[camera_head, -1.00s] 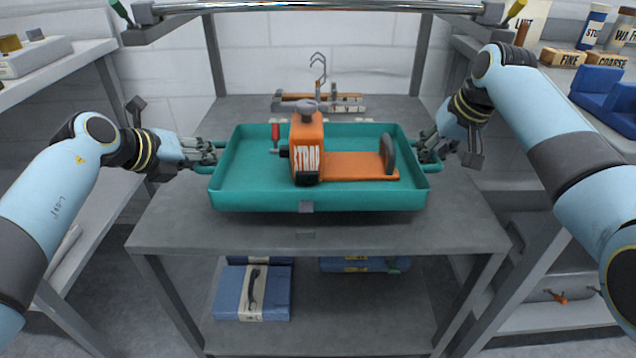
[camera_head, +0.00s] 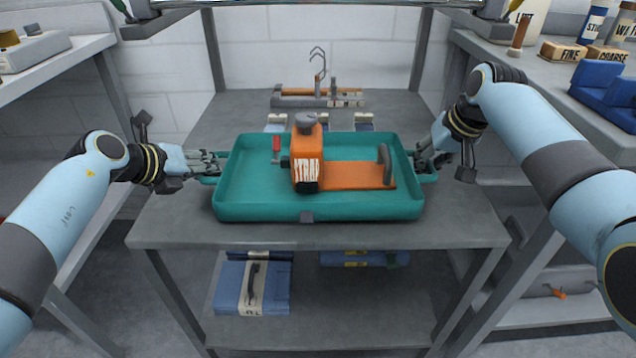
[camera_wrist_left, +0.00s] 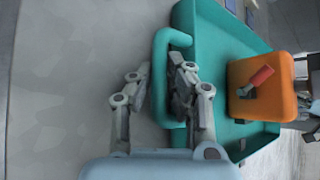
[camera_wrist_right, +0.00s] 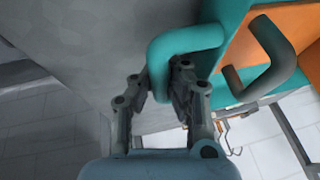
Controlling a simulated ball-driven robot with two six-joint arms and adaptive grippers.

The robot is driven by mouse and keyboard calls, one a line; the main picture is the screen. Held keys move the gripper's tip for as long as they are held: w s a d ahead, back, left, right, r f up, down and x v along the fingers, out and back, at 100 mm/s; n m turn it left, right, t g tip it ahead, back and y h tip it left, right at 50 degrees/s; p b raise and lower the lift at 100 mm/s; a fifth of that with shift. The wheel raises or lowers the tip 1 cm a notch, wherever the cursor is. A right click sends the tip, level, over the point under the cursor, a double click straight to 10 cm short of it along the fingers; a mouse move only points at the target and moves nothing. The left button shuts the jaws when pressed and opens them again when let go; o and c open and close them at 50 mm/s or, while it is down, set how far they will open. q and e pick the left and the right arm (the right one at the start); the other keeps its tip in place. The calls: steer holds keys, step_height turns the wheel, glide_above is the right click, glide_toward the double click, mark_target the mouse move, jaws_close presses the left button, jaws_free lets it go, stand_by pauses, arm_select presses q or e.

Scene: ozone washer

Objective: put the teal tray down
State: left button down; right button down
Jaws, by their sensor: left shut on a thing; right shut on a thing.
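The teal tray (camera_head: 250,206) is at the middle of the grey table in the head view, level, with an orange strapping tool (camera_head: 350,176) and a red-handled part (camera_head: 276,147) in it. My left gripper (camera_head: 212,168) is shut on the tray's left handle, which shows in the left wrist view (camera_wrist_left: 160,75). My right gripper (camera_head: 422,165) is shut on the right handle, which shows in the right wrist view (camera_wrist_right: 185,42). The tray is over the tabletop close to its front edge. I cannot tell whether its underside touches the table.
The grey table (camera_head: 465,228) has bare room on both sides of the tray. Behind it stands a rack with hooks (camera_head: 318,100) and several small light blocks (camera_head: 276,122). Side shelves flank the table.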

arm_select(q)
steer(key=shift+a+f, duration=0.2)
steer(key=shift+a, duration=0.05)
arm_select(e)
steer(key=shift+d+f, duration=0.25)
steer(key=shift+d, duration=0.1)
arm_select(q)
steer(key=c, duration=1.4)
jaws_free()
arm_select(e)
steer(key=c, duration=1.5)
jaws_free()
arm_select(q)
steer(key=shift+o, duration=0.3)
steer(key=shift+d, duration=0.15)
arm_select(e)
steer(key=shift+o, duration=0.3)
steer(key=shift+a, duration=0.2)
steer(key=shift+s+r, duration=0.2)
steer(key=shift+r, duration=0.3)
arm_select(q)
steer(key=v, duration=1.2)
arm_select(e)
steer(key=v, duration=1.1)
arm_select(q)
steer(key=shift+d, duration=0.1)
